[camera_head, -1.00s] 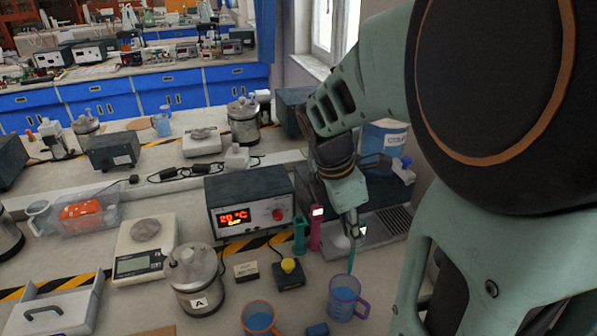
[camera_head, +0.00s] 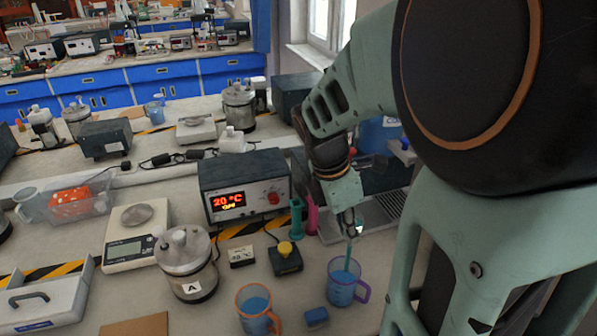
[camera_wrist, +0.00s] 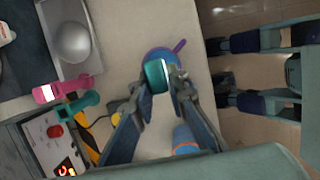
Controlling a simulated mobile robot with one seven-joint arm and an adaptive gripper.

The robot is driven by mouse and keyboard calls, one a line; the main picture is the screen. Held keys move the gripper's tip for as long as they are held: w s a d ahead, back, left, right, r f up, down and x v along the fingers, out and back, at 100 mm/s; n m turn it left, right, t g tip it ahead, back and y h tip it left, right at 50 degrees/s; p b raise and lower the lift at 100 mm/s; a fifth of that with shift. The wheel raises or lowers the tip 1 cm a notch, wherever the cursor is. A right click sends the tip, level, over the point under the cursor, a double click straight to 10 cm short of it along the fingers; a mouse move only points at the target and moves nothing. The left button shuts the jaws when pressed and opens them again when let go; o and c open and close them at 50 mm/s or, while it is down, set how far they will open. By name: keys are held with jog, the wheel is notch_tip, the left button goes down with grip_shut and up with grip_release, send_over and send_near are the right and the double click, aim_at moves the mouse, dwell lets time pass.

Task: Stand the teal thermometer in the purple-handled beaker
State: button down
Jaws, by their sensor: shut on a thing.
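The teal thermometer (camera_head: 348,257) hangs roughly upright from my gripper (camera_head: 350,234), which is shut on its upper part. Its lower end reaches into the mouth of the purple-handled beaker (camera_head: 341,291), which stands upright and holds blue liquid. I cannot tell whether the tip touches the liquid or bottom. In the wrist view the teal top (camera_wrist: 157,75) sits between the two fingers, over the beaker (camera_wrist: 153,52) and its purple handle (camera_wrist: 179,46), hiding part of the opening.
An orange-handled beaker (camera_head: 254,312) with blue liquid stands to the left.

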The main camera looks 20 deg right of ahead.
notch_tip(320, 180, down, 6)
jog(key=b, duration=0.3)
jog(key=shift+f+b, duration=0.15)
jog(key=shift+b, duration=0.2)
jog(key=c, duration=1.8)
grip_release()
jog(key=v, duration=0.7)
jog(key=shift+a+r, duration=0.1)
jog(key=shift+r, duration=0.2)
